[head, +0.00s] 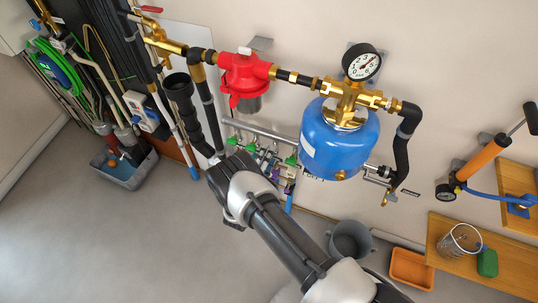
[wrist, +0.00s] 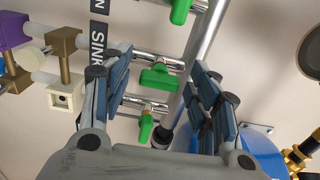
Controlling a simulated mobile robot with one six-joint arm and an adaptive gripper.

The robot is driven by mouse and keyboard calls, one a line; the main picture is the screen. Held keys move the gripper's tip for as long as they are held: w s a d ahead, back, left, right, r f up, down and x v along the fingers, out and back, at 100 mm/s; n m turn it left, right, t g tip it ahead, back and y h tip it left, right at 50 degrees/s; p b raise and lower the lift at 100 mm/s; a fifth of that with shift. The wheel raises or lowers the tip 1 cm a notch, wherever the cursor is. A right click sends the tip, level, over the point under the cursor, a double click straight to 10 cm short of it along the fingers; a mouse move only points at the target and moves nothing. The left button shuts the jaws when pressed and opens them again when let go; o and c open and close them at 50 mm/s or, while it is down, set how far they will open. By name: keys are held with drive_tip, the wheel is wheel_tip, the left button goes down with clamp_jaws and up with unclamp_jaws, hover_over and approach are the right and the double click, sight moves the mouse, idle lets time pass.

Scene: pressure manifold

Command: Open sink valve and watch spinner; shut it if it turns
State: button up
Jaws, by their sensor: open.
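In the wrist view my gripper (wrist: 160,63) is open and empty, with blue-padded fingers on either side of the valve row. A green valve handle (wrist: 158,78) on a chrome branch pipe shows between the fingers. A second green handle (wrist: 145,125) is nearer the palm, and a third (wrist: 180,10) is at the top edge. A dark label reading SINK (wrist: 97,38) is left of the handles; I cannot tell for certain which handle it marks. Purple (wrist: 14,32), brass and white fittings are at left. I cannot identify a spinner. In the head view my arm partly hides the manifold (head: 262,133).
A blue tank (head: 340,145) with a pressure gauge (head: 362,62) and a red regulator (head: 245,75) hang above the manifold. A grey bucket (head: 350,240) and an orange tray (head: 411,268) stand below right. A water tub (head: 125,168) is at left. The left floor is open.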

drive_tip(key=v, duration=1)
drive_tip(key=shift+s, duration=0.3)
drive_tip(key=shift+a, duration=0.1)
